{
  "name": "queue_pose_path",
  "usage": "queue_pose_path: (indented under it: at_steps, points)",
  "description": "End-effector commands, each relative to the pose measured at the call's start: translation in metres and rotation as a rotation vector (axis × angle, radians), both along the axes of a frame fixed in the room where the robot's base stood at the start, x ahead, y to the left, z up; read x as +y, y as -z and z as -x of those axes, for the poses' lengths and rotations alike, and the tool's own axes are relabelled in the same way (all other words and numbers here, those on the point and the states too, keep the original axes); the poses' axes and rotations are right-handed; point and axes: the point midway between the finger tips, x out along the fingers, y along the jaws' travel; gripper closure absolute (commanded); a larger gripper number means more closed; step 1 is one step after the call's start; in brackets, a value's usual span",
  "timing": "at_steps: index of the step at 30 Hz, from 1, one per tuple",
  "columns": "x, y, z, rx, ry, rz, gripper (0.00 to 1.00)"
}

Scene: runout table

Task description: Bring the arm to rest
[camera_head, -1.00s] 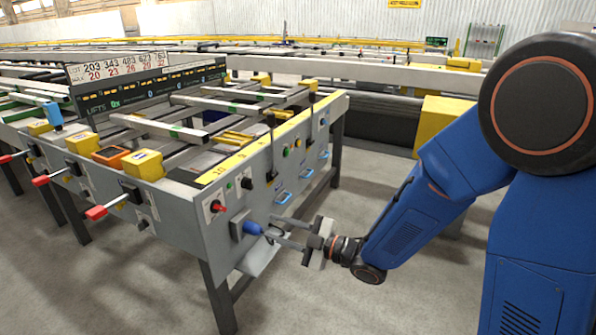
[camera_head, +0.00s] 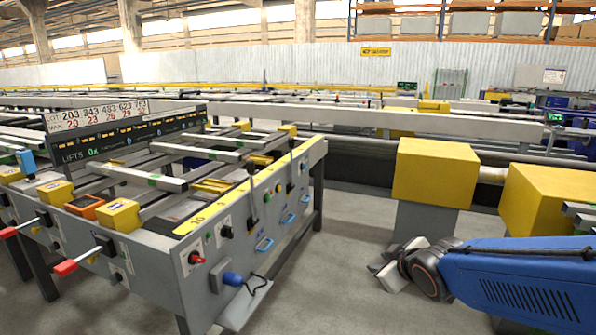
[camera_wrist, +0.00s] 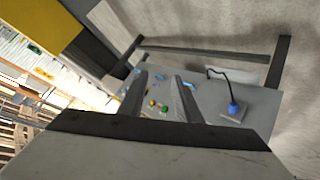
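My gripper (camera_head: 388,272) is at the lower right of the head view, at the end of my blue arm. It is apart from the grey runout table (camera_head: 160,262), with floor between them. In the wrist view my gripper (camera_wrist: 160,92) shows two separated fingers with nothing between them but the distant panel. The blue plug-like knob (camera_head: 233,279) sits on the table's front panel with a dark cable by it. It also shows in the wrist view (camera_wrist: 234,110), to the right of the fingers.
Yellow boxes (camera_head: 436,170) on grey stands are behind my gripper, with another yellow box (camera_head: 540,200) above my arm. Red-tipped levers (camera_head: 65,267) stick out from the table's left side. Bare floor (camera_head: 320,300) lies between table and gripper.

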Motion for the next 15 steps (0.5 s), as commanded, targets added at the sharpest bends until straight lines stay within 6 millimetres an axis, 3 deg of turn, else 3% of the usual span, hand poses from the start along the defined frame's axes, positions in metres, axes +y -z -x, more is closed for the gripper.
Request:
queue_pose_path:
  at_steps: [6,15]
  points:
    - [-0.052,-0.004,0.068,0.168,0.235,-0.083,0.70]
    - [-0.080,-0.001,0.178,0.409,0.488,-0.231,0.70]
